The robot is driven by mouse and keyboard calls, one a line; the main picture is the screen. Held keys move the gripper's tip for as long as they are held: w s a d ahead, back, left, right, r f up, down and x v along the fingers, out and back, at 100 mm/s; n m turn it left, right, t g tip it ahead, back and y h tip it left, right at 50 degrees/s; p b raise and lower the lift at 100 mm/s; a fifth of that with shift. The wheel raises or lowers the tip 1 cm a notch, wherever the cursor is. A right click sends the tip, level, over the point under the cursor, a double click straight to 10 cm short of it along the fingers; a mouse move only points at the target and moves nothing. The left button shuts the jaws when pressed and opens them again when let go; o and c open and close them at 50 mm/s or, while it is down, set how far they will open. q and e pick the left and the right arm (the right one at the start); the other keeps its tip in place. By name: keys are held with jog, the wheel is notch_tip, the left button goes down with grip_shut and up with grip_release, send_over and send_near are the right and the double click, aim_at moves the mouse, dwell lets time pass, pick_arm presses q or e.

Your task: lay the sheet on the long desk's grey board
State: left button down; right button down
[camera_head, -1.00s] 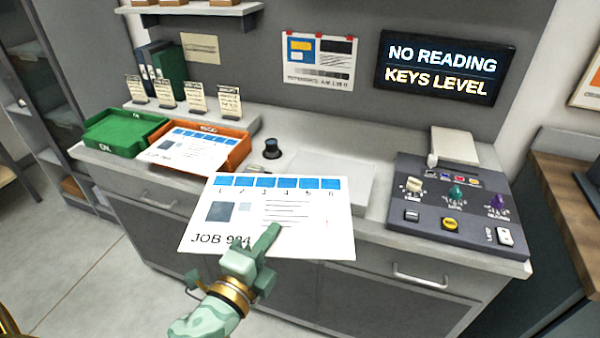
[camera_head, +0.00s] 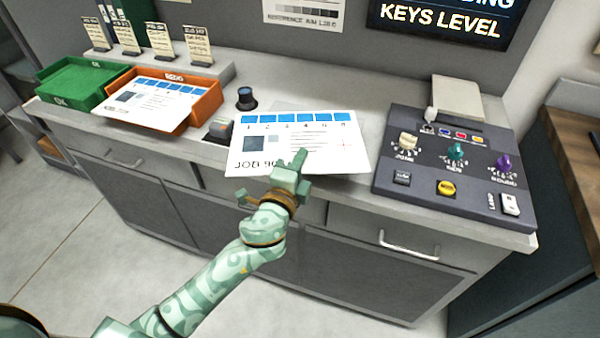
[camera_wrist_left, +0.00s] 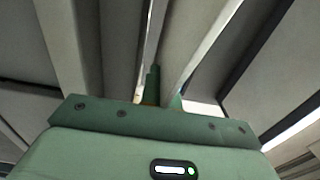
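The sheet (camera_head: 318,133) is white with a row of blue squares along its far edge and a JOB number at its near edge. My left gripper (camera_head: 291,172) is shut on the sheet's near edge and holds it over the front of the long desk (camera_head: 215,62). The pale grey board (camera_head: 373,119) shows only as a strip beyond the sheet; the sheet hides the rest. I cannot tell whether sheet and board touch. In the left wrist view the fingers (camera_wrist_left: 163,88) are close together, with the sheet seen nearly edge-on. My right gripper is not in view.
An orange tray (camera_head: 207,104) holds a similar sheet, with a green tray (camera_head: 77,86) left of it. A black knob (camera_head: 246,98) stands behind the held sheet. A control console (camera_head: 450,165) with knobs and buttons is close on the right.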

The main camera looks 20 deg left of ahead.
pick_arm(q)
jog(key=shift+s+f+b, duration=0.1)
jog(key=shift+f+b, duration=0.3)
jog(key=shift+f, duration=1)
jog(key=shift+f, duration=0.15)
jog(key=c, duration=1.6)
grip_release()
jog(key=shift+c, duration=0.2)
